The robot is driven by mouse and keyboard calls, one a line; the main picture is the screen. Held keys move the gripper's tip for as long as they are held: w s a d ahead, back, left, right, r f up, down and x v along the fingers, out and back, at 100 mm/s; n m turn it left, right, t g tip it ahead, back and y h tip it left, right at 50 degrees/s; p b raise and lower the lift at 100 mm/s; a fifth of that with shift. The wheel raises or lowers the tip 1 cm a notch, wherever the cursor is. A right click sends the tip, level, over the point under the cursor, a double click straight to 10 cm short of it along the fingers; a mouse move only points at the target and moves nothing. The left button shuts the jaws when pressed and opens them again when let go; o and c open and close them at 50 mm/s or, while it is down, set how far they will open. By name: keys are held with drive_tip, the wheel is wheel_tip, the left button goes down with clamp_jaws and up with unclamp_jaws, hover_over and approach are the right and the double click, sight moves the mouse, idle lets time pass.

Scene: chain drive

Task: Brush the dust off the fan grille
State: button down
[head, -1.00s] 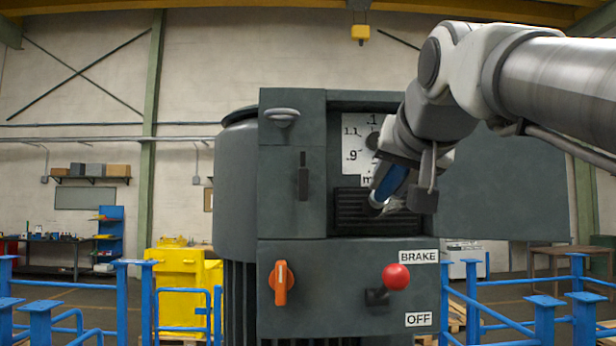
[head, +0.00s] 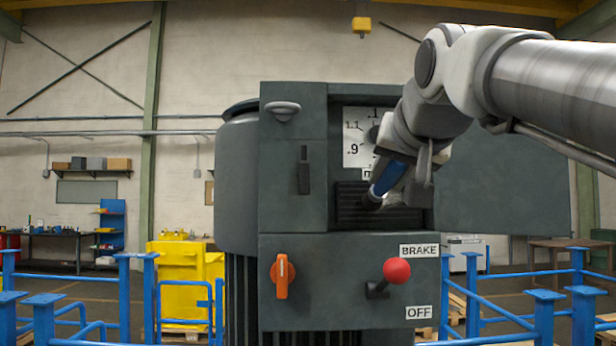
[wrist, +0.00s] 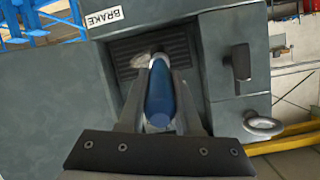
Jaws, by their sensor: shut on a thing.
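The dark fan grille (head: 350,216) has horizontal slats and sits in a recess of the grey machine, below the white dial. My gripper (wrist: 159,82) is shut on the blue handle of a brush (wrist: 160,98). The brush also shows in the head view (head: 390,178), tilted, its lower end in front of the left-middle of the grille. In the wrist view its pale tip overlaps the slats of the grille (wrist: 122,48); I cannot tell for sure whether it touches them. My arm hides part of the grille's right side.
Below the grille are an orange switch handle (head: 282,275) and a red-knobbed lever (head: 396,271) beside BRAKE and OFF labels. A dark handle (head: 303,170) and a grey ring knob (head: 283,111) are on the left panel. An open door panel (head: 510,185) stands right.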

sight(400, 171)
drive_tip(key=shift+w, duration=0.7)
drive_tip(key=shift+d, duration=3.7)
drive_tip(key=shift+a, duration=3.75)
drive_tip(key=shift+s, duration=0.1)
drive_tip(key=shift+s+b, duration=0.75)
drive_tip(key=shift+s, duration=2.25)
drive_tip(key=shift+s+b, duration=0.35)
drive_tip(key=shift+s, duration=1.15)
